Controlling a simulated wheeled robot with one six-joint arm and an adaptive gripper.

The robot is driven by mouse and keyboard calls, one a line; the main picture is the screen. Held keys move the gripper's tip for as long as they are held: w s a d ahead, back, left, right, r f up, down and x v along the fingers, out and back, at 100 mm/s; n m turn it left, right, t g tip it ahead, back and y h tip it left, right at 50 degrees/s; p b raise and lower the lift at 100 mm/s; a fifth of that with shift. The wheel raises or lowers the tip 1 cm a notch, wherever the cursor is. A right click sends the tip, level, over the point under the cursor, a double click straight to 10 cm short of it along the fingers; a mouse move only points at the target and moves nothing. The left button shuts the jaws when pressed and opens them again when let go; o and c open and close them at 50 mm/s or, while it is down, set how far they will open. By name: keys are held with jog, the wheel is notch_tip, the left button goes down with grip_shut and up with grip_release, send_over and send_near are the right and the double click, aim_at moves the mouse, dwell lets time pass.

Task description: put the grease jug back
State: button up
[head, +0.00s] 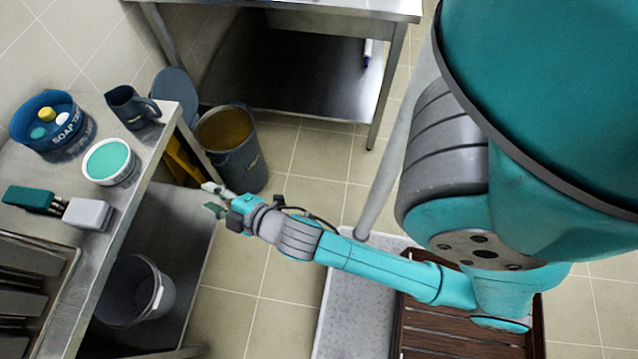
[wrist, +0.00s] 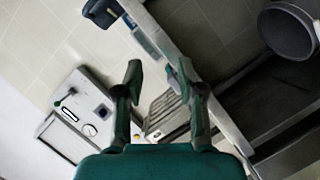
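A dark blue-grey jug (head: 130,107) with a handle stands upright on the steel counter (head: 150,160), near its far corner, in the head view. I take it to be the grease jug. My gripper (head: 214,198) is off the counter's right side, apart from the jug. In the wrist view my gripper (wrist: 160,82) has its two fingers spread with nothing between them. The jug's inside cannot be made out. A dark object (wrist: 101,12) at the top of the wrist view is cut off, and I cannot tell what it is.
The counter also holds a blue soap tub (head: 52,122), a teal-filled bowl (head: 108,161), a teal block (head: 30,199) and a grey block (head: 88,213). A bucket with brown contents (head: 232,145) stands on the floor. A grey bucket (head: 135,290) sits below the counter.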

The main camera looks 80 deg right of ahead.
jog(key=s+a+r+m+y, duration=0.1)
jog(key=s+a+m+y, duration=0.1)
jog(key=s, duration=1)
jog(key=s+a+r+m+y, duration=0.1)
jog(key=s+a+m, duration=0.4)
jog(key=s, duration=0.8)
jog(key=shift+a+r+m+y, duration=0.2)
jog(key=shift+m+y, duration=0.1)
jog(key=shift+y, duration=0.2)
